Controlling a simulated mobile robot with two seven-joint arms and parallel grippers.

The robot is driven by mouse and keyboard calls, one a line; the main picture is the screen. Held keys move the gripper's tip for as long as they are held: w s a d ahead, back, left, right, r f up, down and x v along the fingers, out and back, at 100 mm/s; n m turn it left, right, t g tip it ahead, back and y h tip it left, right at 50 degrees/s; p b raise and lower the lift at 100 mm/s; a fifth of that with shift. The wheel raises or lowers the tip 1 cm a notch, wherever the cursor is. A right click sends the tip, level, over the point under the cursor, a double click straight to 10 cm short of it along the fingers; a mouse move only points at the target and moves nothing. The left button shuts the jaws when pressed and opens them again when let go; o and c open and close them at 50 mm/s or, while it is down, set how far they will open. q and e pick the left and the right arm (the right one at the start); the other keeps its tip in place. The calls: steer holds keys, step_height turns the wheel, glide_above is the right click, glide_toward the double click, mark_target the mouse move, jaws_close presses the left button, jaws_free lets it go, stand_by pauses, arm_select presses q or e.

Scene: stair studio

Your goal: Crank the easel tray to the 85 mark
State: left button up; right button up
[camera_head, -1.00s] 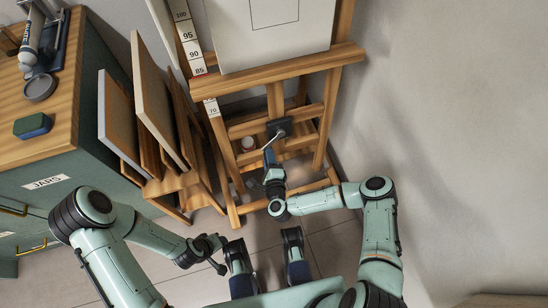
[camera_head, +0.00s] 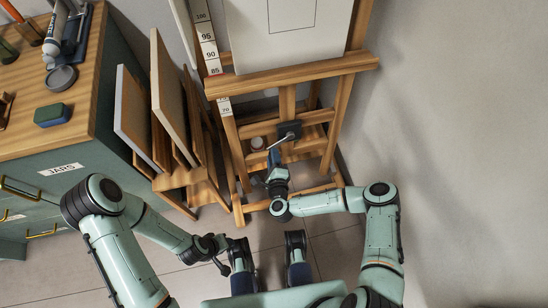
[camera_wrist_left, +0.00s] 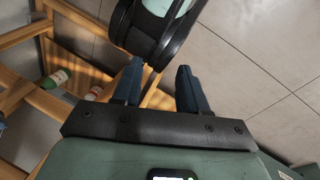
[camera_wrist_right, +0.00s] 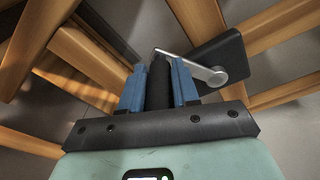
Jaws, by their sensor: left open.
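The easel tray (camera_head: 290,77) is a wooden ledge carrying a pale canvas (camera_head: 285,35). Beside it runs a white number scale (camera_head: 207,38); the 85 label shows just above the tray's left end, with a bit of red near it. Below the tray is a black crank box (camera_head: 289,130) with a silver crank arm (camera_wrist_right: 205,71). My right gripper (camera_head: 275,170) is below the crank; in the right wrist view its blue fingers (camera_wrist_right: 158,85) are closed around the black crank handle (camera_wrist_right: 158,72). My left gripper (camera_wrist_left: 158,88) is open and empty, low and away from the easel.
A wooden rack (camera_head: 185,180) with upright panels stands left of the easel. Further left is a green cabinet (camera_head: 60,175) with a wooden top holding a tin, a green block and tubes. A plain wall (camera_head: 450,130) is at right. Bottles (camera_wrist_left: 57,79) show among the easel's timbers.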

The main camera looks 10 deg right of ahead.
steer(key=shift+o, duration=1.4)
steer(key=shift+a+r, duration=0.1)
steer(key=shift+a, duration=0.05)
arm_select(q)
steer(key=shift+g, duration=0.7)
steer(key=s+r+p, duration=0.1)
steer(key=s+d+r, duration=0.1)
steer(key=s+r+p, duration=0.1)
steer(key=s, duration=0.1)
steer(key=shift+d+r+p, duration=0.1)
steer(key=shift+d+p, duration=0.2)
steer(key=shift+d, duration=0.1)
arm_select(e)
steer(key=v, duration=1.3)
steer(key=shift+s, duration=0.2)
